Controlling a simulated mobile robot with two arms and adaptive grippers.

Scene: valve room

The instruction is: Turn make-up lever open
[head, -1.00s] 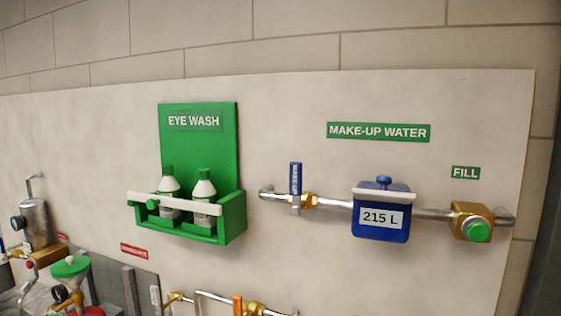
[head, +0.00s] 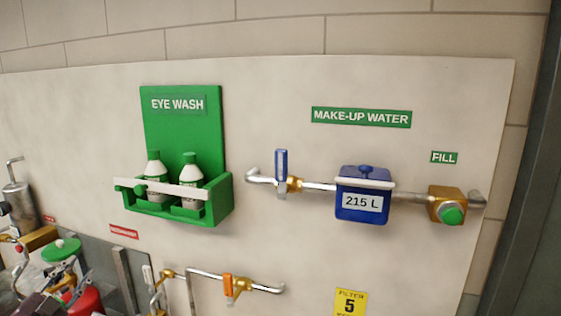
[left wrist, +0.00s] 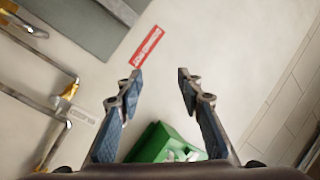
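The make-up lever (head: 281,165) is a blue handle on a brass valve in the make-up water pipe. It stands upright, across the level pipe. The blue 215 L meter (head: 362,206) and a brass block with a green FILL button (head: 452,215) sit to its right on the same pipe. My left gripper (left wrist: 161,76) is open and empty in the left wrist view, with the wall panel beyond its fingers. My right gripper is not in view.
A green eye wash holder (head: 222,200) with two bottles juts out left of the lever; its edge also shows below the fingers in the left wrist view (left wrist: 150,143). Lower pipes with an orange lever (head: 228,286) run below. The panel around the make-up lever is clear.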

